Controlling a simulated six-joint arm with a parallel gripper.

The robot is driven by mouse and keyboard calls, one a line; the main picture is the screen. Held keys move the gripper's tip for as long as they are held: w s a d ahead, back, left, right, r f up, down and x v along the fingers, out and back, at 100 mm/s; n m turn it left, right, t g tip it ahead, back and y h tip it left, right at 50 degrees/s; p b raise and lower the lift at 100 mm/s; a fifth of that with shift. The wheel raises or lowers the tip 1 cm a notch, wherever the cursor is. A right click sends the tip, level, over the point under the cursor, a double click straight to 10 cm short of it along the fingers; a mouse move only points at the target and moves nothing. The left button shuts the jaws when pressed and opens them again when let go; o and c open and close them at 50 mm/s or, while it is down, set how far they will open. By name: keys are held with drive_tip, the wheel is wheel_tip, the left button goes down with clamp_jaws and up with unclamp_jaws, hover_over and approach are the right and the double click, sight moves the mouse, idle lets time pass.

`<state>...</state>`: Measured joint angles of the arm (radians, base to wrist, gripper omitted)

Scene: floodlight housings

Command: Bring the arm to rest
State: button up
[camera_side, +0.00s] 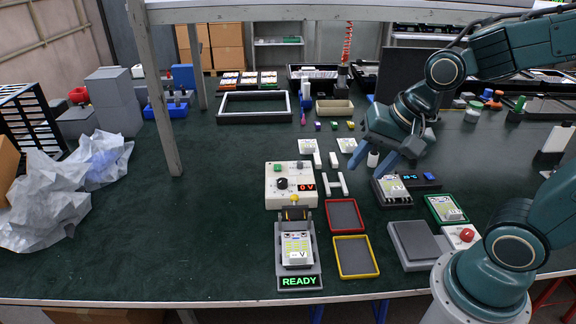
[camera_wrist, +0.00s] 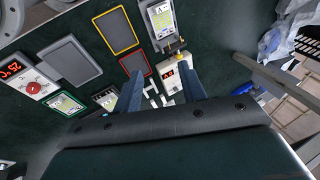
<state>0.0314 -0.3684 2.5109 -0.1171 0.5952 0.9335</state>
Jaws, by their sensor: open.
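My gripper (camera_side: 374,160) is open and empty, held above the table near the dark fixture. Its two blue fingers also show in the wrist view (camera_wrist: 160,88), with nothing between them. A floodlight housing (camera_side: 296,246) lies in the test stand (camera_side: 284,262), whose sign reads READY. Another housing (camera_side: 394,187) sits in the dark fixture (camera_side: 398,202). A third housing (camera_side: 447,209) lies in the green-rimmed tray (camera_side: 433,219). Two more pale units (camera_side: 308,146) (camera_side: 346,145) lie farther back.
The control box (camera_side: 275,190) reads 0 V. The red-rimmed tray (camera_side: 344,216) and yellow-rimmed tray (camera_side: 355,257) are empty. Crumpled plastic (camera_side: 50,190) lies at left. The table's left middle (camera_side: 215,210) is clear.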

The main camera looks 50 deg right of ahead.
drive_tip(key=s+d+r+n+t+h, duration=0.1)
drive_tip(key=s+d+r+n, duration=0.1)
drive_tip(key=s+r+n, duration=0.4)
drive_tip(key=shift+s+n, duration=0.65)
drive_tip(key=shift+n, duration=1.35)
